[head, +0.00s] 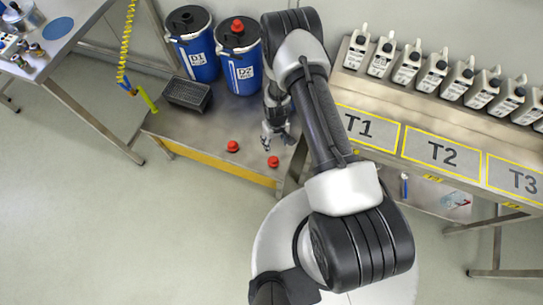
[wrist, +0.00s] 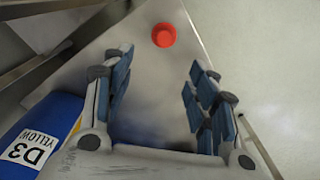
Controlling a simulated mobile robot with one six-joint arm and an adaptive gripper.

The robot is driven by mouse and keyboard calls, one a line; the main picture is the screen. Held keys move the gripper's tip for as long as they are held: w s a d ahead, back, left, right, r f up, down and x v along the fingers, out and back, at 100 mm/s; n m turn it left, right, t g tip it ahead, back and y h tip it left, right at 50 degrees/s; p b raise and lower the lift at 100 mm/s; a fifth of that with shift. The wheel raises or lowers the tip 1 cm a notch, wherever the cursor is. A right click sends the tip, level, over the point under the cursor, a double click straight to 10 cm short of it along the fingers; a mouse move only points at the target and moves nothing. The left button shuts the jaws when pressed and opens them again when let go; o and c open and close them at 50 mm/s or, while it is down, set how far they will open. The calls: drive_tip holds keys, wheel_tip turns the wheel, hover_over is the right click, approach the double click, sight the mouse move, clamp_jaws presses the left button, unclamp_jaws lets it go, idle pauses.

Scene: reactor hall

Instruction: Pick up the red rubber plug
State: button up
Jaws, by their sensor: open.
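Two red plugs lie on the low steel table: a left one (head: 233,146) and a right one (head: 273,161) near its front edge. A third red plug (head: 237,25) sits on the lid of the blue drum marked D2. My gripper (head: 278,142) is above the table, close to the right plug in the picture. In the wrist view my gripper (wrist: 160,68) is open and empty. One red plug (wrist: 164,35) shows beyond the fingertips, roughly in line with the gap between them. I cannot tell for sure which plug this is.
Blue drums D1 (head: 191,50) and D2 (head: 239,66) and a black basket (head: 187,94) stand behind. A blue drum marked D3 YELLOW (wrist: 40,140) is beside my gripper in the wrist view. A bench (head: 390,158) with several white bottles stands at right.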

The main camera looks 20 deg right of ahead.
drive_tip(key=b, duration=0.5)
approach(273, 160)
drive_tip(key=f, duration=0.3)
drive_tip(key=d+f, duration=0.1)
drive_tip(key=f, duration=0.1)
drive_tip(key=shift+w+f, duration=0.15)
drive_tip(key=shift+f, duration=0.15)
drive_tip(key=f, duration=0.1)
drive_tip(key=f+b, duration=0.1)
drive_tip(key=f, duration=0.1)
drive_tip(key=f+b, duration=0.1)
drive_tip(key=f, duration=0.1)
drive_tip(key=shift+a+f, duration=0.15)
drive_tip(key=shift+a, duration=0.25)
drive_tip(key=shift+c, duration=0.4)
drive_tip(key=c, duration=0.6)
